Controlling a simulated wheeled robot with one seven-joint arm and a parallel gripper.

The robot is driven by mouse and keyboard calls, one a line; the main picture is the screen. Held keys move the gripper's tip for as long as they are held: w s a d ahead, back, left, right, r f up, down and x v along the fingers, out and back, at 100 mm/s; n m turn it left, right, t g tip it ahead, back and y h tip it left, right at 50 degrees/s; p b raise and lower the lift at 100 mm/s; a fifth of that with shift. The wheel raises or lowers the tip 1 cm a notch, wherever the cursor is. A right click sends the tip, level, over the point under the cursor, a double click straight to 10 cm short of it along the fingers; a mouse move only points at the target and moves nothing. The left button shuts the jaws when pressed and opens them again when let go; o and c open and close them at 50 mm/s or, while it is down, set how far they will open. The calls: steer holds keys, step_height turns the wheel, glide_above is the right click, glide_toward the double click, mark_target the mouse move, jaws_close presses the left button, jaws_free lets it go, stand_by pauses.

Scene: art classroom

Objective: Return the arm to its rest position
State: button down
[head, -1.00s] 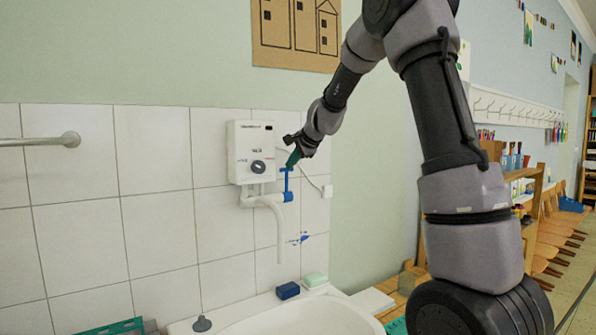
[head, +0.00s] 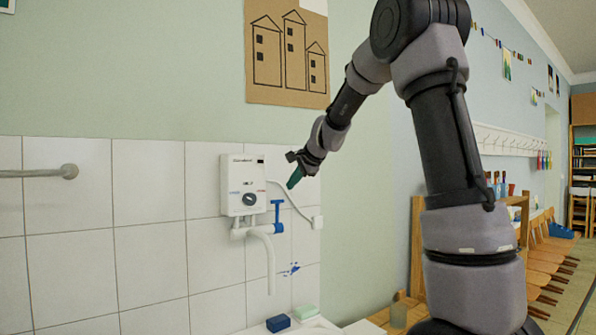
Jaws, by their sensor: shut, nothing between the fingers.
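My gripper (head: 294,178) is in the head view, at the end of my raised arm. Its fingers show as a small green tip pointing down and to the left, shut with nothing between them. It is in front of the tiled wall, to the right of the white water heater (head: 243,184) and above the blue tap handle (head: 277,208). A gap shows between the fingertips and the tap handle. My arm is bent, its upper links rising at the right of the view.
A white spout (head: 269,262) hangs below the heater. A blue sponge (head: 278,323) and a pale green soap (head: 305,312) lie on the sink edge. A towel rail (head: 40,172) is at left. A wooden shelf (head: 416,245) and chairs (head: 545,260) stand behind my arm at right.

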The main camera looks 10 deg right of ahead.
steer(key=s+d+r+n+g, duration=0.1)
steer(key=s+d+r+n, duration=0.1)
steer(key=s, duration=0.8)
steer(key=s+d+r+n, duration=0.1)
steer(key=s+r+n, duration=0.1)
steer(key=s, duration=0.9)
steer(key=s+d+f+n+h, duration=0.1)
steer(key=s+f+n, duration=0.1)
steer(key=s, duration=0.6)
steer(key=s+d+f+n+g+h, duration=0.1)
steer(key=s+f+n, duration=0.2)
steer(key=s, duration=0.6)
step_height(320, 180, down, 2)
steer(key=shift+f, duration=0.1)
